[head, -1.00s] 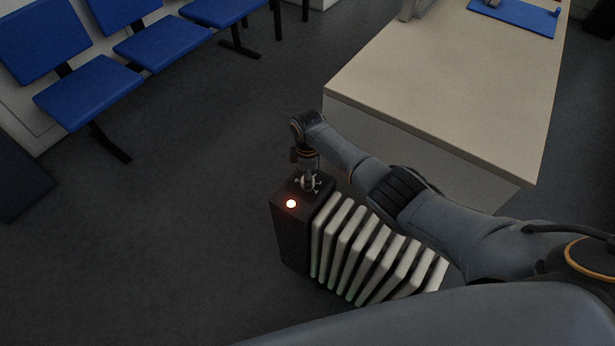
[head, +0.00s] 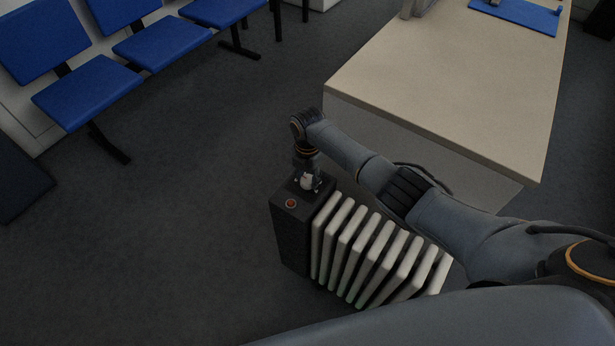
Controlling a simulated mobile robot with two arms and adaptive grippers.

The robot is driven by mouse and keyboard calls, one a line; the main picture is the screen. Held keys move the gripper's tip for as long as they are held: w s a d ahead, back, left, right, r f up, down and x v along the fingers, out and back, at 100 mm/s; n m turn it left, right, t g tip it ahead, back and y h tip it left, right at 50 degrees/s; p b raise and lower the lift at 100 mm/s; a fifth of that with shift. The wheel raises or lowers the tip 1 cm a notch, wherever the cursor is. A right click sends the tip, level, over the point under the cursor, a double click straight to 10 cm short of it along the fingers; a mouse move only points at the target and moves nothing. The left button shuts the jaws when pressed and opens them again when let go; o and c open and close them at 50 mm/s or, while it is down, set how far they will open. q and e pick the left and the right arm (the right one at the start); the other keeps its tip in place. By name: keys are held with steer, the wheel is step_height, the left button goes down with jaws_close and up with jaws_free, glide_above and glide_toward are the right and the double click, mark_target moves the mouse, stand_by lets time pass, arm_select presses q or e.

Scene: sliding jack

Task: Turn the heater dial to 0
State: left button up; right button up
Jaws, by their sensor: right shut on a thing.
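The heater (head: 345,250) stands on the dark floor, with white ribs and a black control box (head: 291,240) at its left end. A small round lamp (head: 291,203) on top of the box is dull red and unlit. The dial (head: 307,182) is a small pale knob on top of the box, behind the lamp, and is mostly covered by my gripper. My right gripper (head: 307,178) points down from above and is shut on the dial. The dial's markings are too small to read. My left gripper is not in view.
A beige table (head: 440,90) stands behind and right of the heater, close to my right arm. A blue mat (head: 515,15) lies on its far end. Blue chairs (head: 88,92) line the upper left. The floor left of the heater is clear.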

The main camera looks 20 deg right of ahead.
mark_target(308, 179)
steer(key=shift+n, duration=1.1)
steer(key=o, duration=1.2)
steer(key=shift+c, duration=0.2)
step_height(308, 179, up, 12)
